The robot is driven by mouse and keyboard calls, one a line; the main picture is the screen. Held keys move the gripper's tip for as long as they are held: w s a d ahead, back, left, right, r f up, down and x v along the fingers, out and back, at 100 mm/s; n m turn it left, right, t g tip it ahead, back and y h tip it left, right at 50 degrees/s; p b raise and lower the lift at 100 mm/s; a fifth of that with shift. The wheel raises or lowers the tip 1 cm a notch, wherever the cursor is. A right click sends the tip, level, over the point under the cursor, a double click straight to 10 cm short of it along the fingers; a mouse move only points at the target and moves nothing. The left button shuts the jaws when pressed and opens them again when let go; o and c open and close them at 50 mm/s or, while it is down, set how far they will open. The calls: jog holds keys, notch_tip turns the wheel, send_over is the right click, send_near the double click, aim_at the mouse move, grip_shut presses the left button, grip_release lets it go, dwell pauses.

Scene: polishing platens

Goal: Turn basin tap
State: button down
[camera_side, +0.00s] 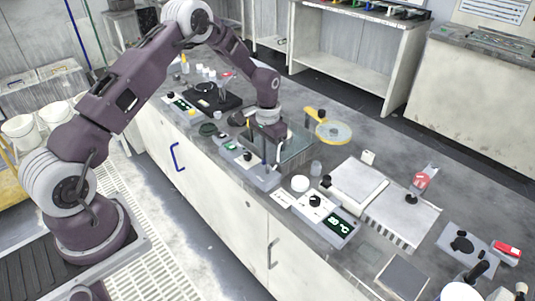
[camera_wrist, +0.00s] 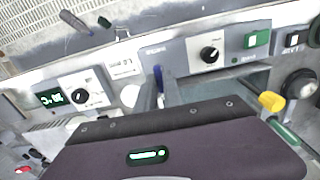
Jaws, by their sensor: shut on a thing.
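My gripper (camera_side: 272,160) is at the front edge of the bench, pointing down beside the grey basin (camera_side: 298,148). In the wrist view its fingers (camera_wrist: 158,92) are close together around a narrow blue piece (camera_wrist: 158,76), which looks like the tap handle. The gripper is shut on it. The rest of the tap is hidden by the fingers and the gripper body. In the wrist view the blue piece stands in front of a grey control panel (camera_wrist: 184,52) with a black knob and a green switch.
A yellow-rimmed round thing (camera_side: 333,132) stands right of the basin. A temperature unit (camera_side: 328,222) with a green display and a white round pot (camera_side: 300,184) are to the right along the front edge. A dark device (camera_side: 205,95) is at the left. Clear bench lies behind the basin.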

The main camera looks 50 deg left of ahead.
jog(key=c, duration=1.5)
grip_release()
notch_tip(320, 180, up, 7)
jog(key=shift+r, duration=0.1)
